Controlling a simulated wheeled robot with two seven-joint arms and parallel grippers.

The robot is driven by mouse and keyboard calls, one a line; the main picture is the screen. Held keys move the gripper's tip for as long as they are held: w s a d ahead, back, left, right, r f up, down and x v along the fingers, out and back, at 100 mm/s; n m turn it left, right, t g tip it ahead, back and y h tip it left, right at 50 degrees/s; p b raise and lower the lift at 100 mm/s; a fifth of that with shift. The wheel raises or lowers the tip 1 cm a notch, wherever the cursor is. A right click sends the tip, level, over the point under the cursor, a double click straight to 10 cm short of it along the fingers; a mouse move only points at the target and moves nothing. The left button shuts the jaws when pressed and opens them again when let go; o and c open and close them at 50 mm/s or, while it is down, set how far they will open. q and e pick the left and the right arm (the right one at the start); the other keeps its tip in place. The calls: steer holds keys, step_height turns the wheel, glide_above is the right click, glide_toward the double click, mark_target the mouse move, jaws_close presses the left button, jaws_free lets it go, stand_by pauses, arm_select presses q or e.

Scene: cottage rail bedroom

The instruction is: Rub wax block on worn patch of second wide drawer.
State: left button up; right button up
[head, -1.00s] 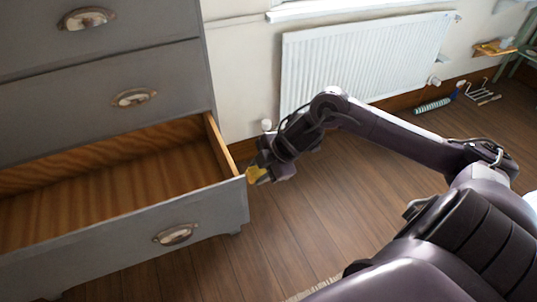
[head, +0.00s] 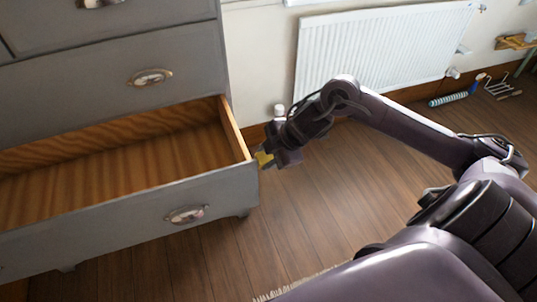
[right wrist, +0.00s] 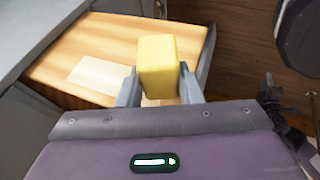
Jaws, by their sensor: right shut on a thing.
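The lowest visible wide drawer (head: 130,222) of the grey chest is pulled open and looks empty. My right gripper (head: 266,158) is beside its right front corner, shut on a yellow wax block (head: 263,159). In the right wrist view the wax block (right wrist: 158,54) stands up between the two fingers. Behind it is the drawer's bare wooden side (right wrist: 115,42), with a pale, roughly rectangular worn patch (right wrist: 98,76) partly hidden by the block and a finger. I cannot tell whether the block touches the wood. My left gripper is out of view.
Closed drawers (head: 110,85) are above the open one. A white radiator (head: 380,60) is on the wall behind my right arm. A striped roller-like item (head: 448,99) and a wire rack (head: 497,84) lie on the floor at the right. The wooden floor (head: 310,215) beside the chest is clear.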

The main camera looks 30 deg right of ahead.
steer(key=shift+w+a+p, duration=0.2)
steer(key=shift+a+p, duration=0.15)
steer(key=shift+a, duration=0.45)
steer(key=shift+w, duration=0.1)
steer(key=shift+w+d+p, duration=0.65)
steer(key=shift+w+d, duration=1)
steer(key=shift+w, duration=5.3)
steer(key=shift+s+a+r+p, duration=0.1)
steer(key=shift+s+a+p, duration=0.4)
steer(key=shift+s+p, duration=1.35)
steer(key=shift+s+a+f+p, duration=0.1)
steer(key=shift+s+a+p, duration=0.35)
steer(key=shift+s+p, duration=1.45)
steer(key=shift+s+a+r+p, duration=0.1)
steer(key=shift+s+a+p, duration=0.4)
steer(key=shift+s+p, duration=1.35)
steer(key=shift+s+a, duration=0.2)
steer(key=shift+s, duration=1.3)
steer(key=s+d+p, duration=0.1)
steer(key=d, duration=0.7)
steer(key=shift+s, duration=0.4)
